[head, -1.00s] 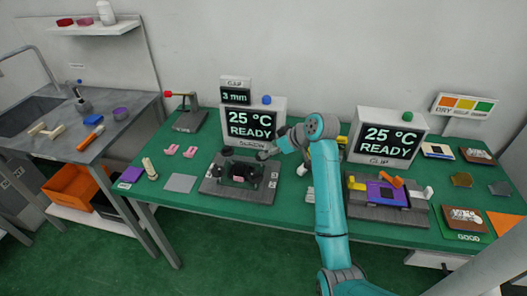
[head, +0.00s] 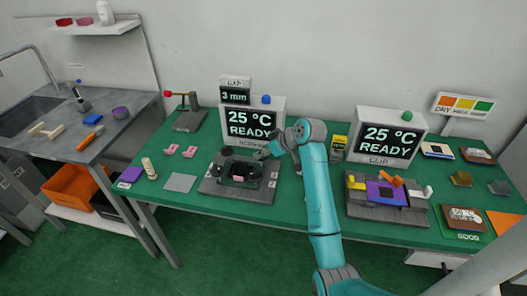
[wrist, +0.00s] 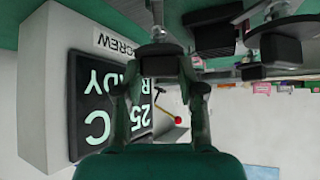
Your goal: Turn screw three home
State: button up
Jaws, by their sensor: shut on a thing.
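The screw fixture (head: 238,190) is a grey base with dark clamp parts, left of centre on the green table in the head view. My gripper (head: 266,153) is at its back right corner. I cannot read a number on this screw. Another silver screw (wrist: 277,12) stands to the right beside black clamp blocks (wrist: 282,38).
A second monitor (head: 387,138) and a fixture with a purple plate (head: 380,192) stand at the right. A red-tipped lever stand (head: 187,115) is at the back left. Pink pieces (head: 180,151) and a grey square (head: 181,183) lie left of the screw fixture.

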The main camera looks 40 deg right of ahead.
jog(key=shift+m+h, duration=0.3)
jog(key=shift+m, duration=0.1)
jog(key=m+h, duration=0.2)
jog(key=m, duration=0.1)
jog(key=m+h, duration=0.1)
jog(key=shift+a+m+h, duration=0.3)
jog(key=m+g+h, duration=0.1)
jog(key=m+h, duration=0.1)
jog(key=m+g+h, duration=0.1)
jog(key=m, duration=0.2)
jog(key=shift+w+a+h, duration=0.15)
jog(key=shift+h, duration=0.25)
jog(key=m+g+h, duration=0.1)
jog(key=m, duration=0.2)
jog(key=m+g+h, duration=0.1)
jog(key=m+g, duration=0.1)
jog(key=m, duration=0.1)
jog(key=shift+w+a+g, duration=0.1)
jog(key=shift+w+g, duration=0.1)
jog(key=shift+g, duration=0.1)
jog(key=m+g+h, duration=0.1)
jog(key=m+g, duration=0.3)
jog(key=m, duration=0.1)
jog(key=shift+w, duration=0.15)
jog(key=shift+m, duration=0.4)
jog(key=o, duration=1.1)
jog(key=shift+o, duration=0.2)
